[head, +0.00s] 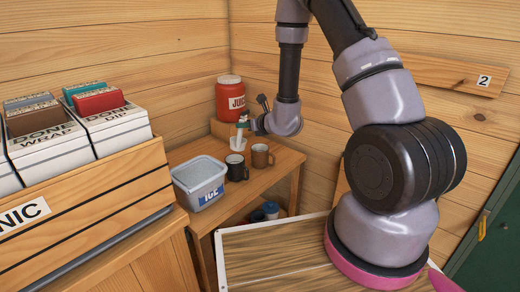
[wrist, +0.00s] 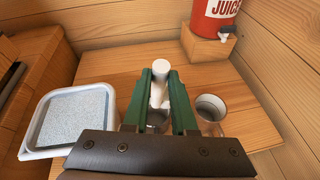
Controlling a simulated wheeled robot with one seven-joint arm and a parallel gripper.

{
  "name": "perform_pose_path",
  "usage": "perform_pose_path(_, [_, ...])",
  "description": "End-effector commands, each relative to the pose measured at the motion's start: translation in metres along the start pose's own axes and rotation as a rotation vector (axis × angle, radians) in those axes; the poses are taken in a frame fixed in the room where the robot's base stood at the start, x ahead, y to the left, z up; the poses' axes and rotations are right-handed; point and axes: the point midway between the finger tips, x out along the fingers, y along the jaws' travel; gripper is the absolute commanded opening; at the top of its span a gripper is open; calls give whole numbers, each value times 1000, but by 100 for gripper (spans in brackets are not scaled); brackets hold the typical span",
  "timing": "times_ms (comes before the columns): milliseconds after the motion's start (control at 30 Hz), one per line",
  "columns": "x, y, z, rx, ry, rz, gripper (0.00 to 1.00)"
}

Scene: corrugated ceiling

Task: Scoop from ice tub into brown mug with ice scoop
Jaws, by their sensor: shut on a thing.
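The ice tub (head: 203,197), a white square container labelled ICE and filled with pale ice, stands on the wooden side table; it is at the left in the wrist view (wrist: 32,148). The brown mug (head: 262,158) stands right of a black mug (head: 236,172); a mug at the right of the wrist view (wrist: 212,108) seems to be the brown one. My gripper (head: 243,122) is shut on the white ice scoop (head: 238,142), held roughly upright above the mugs. The scoop's white end (wrist: 160,68) shows between the green fingers. Whether the scoop holds ice is unclear.
A red juice dispenser (head: 229,98) stands on a wooden block (head: 222,129) behind the mugs. A wooden bin of boxes (head: 90,205) is at the left. A lower shelf holds a blue-and-white item (head: 270,210). Wooden walls close in behind the table.

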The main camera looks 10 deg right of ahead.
Motion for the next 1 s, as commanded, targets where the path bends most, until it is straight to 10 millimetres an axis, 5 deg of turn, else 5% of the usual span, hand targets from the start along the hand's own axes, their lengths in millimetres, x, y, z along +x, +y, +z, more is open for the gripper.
perform_pose_path(1000, [0, -29, -4, 128, -10, 52, 0])
